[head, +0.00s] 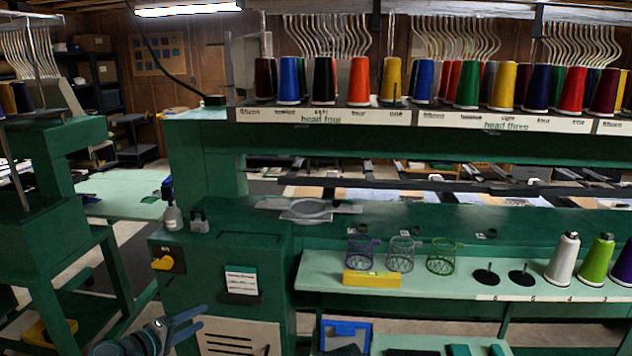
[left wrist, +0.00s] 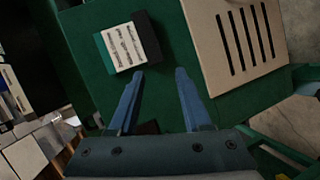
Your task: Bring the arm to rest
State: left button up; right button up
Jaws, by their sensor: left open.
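My left gripper (head: 186,324) is at the bottom left of the head view, in front of the green machine cabinet (head: 215,262). Its two blue fingers are apart with nothing between them. In the left wrist view the open fingers (left wrist: 160,75) point at the green cabinet front (left wrist: 175,40). A printed card in a dark holder (left wrist: 128,44) is just beyond the left fingertip there. The same card (head: 241,281) shows on the cabinet in the head view. My right gripper is not in view.
A vented panel (head: 237,338) is low on the cabinet, with a yellow knob (head: 163,263) at upper left. A pale green shelf (head: 330,268) holds wire baskets, a yellow block (head: 371,279) and thread cones (head: 563,258). A blue bin (head: 345,333) stands below. Thread cones line the upper rack (head: 360,117).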

pick_arm(q)
jog(key=s+d+f+m+g+h, duration=0.15)
jog(key=d+f+m+g, duration=0.4)
jog(key=d, duration=0.65)
jog(key=s+d+f+m+g+y, duration=0.8)
jog(key=s+d+f+m+y, duration=0.15)
jog(key=s+d, duration=0.45)
notch_tip(320, 180, up, 13)
jog(key=a+p, duration=0.1)
jog(key=p, duration=1.2)
jog(key=shift+s, duration=0.3)
jog(key=shift+a+f, duration=0.1)
jog(key=shift+f, duration=0.05)
